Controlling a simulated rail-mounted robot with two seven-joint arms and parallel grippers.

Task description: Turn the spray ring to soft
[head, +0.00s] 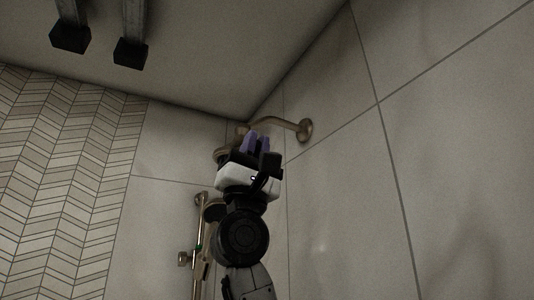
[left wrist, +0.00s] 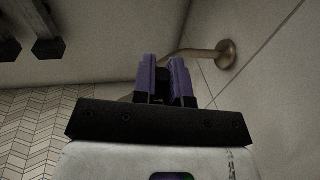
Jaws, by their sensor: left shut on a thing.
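The brass-coloured shower head (head: 221,156) hangs from a curved pipe (head: 285,123) near the wall corner, mostly hidden behind my gripper in the head view. My left gripper (head: 256,142), with purple fingers, reaches up to it from below. In the left wrist view the fingers of my left gripper (left wrist: 164,78) stand close together in front of the pipe (left wrist: 190,54). They are shut on the spray ring, which they and the gripper body hide. The ring's setting cannot be read. My right gripper is in neither view.
The pipe meets the tiled right wall at a round flange (head: 305,130). A vertical brass rail (head: 198,235) with fittings stands left of my left arm. Two dark-ended posts (head: 131,52) hang at the upper left. The space right of my arm is clear up to the wall.

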